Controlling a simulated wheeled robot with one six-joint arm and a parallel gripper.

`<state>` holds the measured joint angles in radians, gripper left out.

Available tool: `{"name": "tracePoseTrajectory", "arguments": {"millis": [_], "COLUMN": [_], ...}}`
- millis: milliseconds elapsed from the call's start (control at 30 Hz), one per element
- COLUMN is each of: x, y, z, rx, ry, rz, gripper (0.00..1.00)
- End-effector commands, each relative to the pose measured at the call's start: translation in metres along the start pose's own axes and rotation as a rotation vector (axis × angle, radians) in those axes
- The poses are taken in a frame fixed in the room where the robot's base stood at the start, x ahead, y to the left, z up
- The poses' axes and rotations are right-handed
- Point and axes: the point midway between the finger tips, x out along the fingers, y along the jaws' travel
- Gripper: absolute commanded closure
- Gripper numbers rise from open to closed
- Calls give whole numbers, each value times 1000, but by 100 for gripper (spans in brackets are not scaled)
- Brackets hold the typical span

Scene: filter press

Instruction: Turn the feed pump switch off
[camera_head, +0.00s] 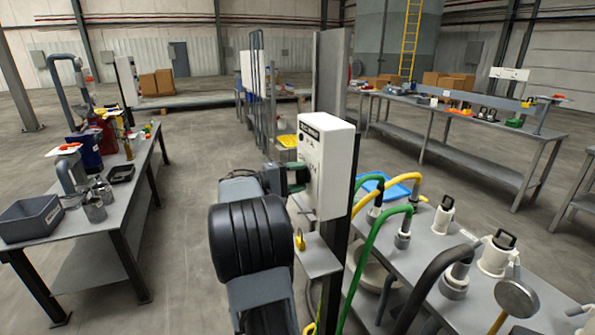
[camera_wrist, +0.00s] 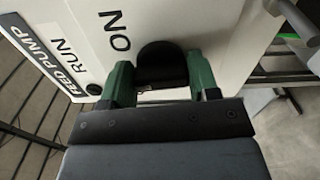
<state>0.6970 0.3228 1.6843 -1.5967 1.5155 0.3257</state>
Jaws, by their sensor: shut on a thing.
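The white feed pump switch box (camera_head: 332,155) stands on a dark post in the middle of the head view. Its lettered face, with "FEED PUMP", "RUN" and "ON", fills much of the wrist view. A black switch knob (camera_wrist: 161,66) sits on that face below the "ON" lettering. My gripper (camera_wrist: 162,82) has its two green fingers on either side of the knob, shut on it. In the head view my gripper (camera_head: 298,178) reaches the box's left-facing side. There the knob is hidden by my gripper, and I cannot tell its exact angle.
A small grey shelf (camera_head: 318,255) with a yellow padlock (camera_head: 300,240) sits just below the box. A bench (camera_head: 425,245) with green and yellow hoses stands close on the right. A left bench (camera_head: 120,205) holds containers. The floor between is clear.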

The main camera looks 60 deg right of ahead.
Motion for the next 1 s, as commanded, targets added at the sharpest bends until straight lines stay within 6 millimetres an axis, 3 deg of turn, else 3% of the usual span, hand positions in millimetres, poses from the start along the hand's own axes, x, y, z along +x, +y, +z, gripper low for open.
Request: {"name": "tracePoseTrajectory", "arguments": {"millis": [500, 1000], "x": [0, 0], "y": [7, 5], "z": [0, -1], "rx": [-455, -669], "ry": [1, 1], "rz": [1, 0], "gripper": [68, 68]}}
